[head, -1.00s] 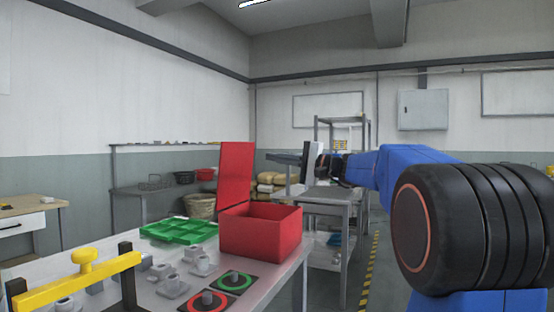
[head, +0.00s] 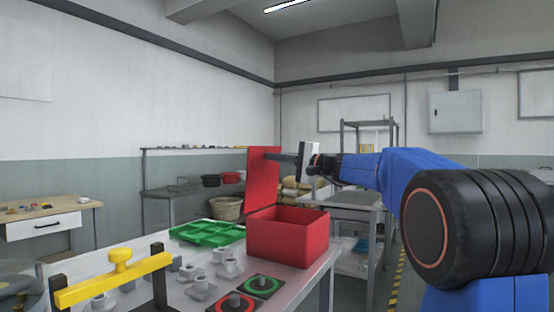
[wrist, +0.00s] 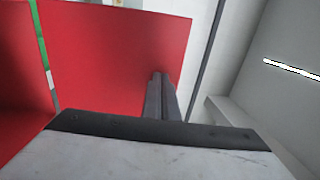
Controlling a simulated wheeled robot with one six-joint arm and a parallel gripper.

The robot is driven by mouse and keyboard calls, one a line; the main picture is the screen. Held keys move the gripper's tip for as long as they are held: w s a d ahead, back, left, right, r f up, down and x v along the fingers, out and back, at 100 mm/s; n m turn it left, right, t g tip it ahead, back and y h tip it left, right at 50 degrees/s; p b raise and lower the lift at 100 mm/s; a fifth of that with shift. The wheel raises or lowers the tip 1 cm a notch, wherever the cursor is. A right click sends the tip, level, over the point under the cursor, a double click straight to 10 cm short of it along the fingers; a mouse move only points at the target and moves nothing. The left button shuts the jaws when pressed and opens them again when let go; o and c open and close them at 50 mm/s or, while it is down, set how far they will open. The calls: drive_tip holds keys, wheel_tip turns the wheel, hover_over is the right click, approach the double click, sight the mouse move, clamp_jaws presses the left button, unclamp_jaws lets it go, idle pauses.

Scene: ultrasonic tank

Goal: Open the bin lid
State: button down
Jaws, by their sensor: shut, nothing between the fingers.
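The red bin (head: 288,236) stands on the light table, with its lid (head: 263,185) upright at its left edge, so the bin is open. In the wrist view the lid (wrist: 110,50) fills the upper left, and part of the red bin (wrist: 18,85) shows at the far left. My gripper (head: 276,156) is shut and empty, level with the upper part of the lid. In the wrist view its closed fingers (wrist: 160,92) overlap the lid's lower right part. I cannot tell whether they touch it.
A green tray (head: 207,233) lies left of the bin. A yellow bar handle (head: 115,280), several grey parts and two ringed pads (head: 260,286) are on the table in front. A grey shelf rack (head: 372,180) stands behind my arm.

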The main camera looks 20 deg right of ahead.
drive_tip(key=w+a+r+g, duration=0.1)
drive_tip(key=w+a, duration=0.3)
drive_tip(key=shift+w+h, duration=0.3)
drive_tip(key=shift+w, duration=0.05)
drive_tip(key=shift+d, duration=0.1)
idle(0.3)
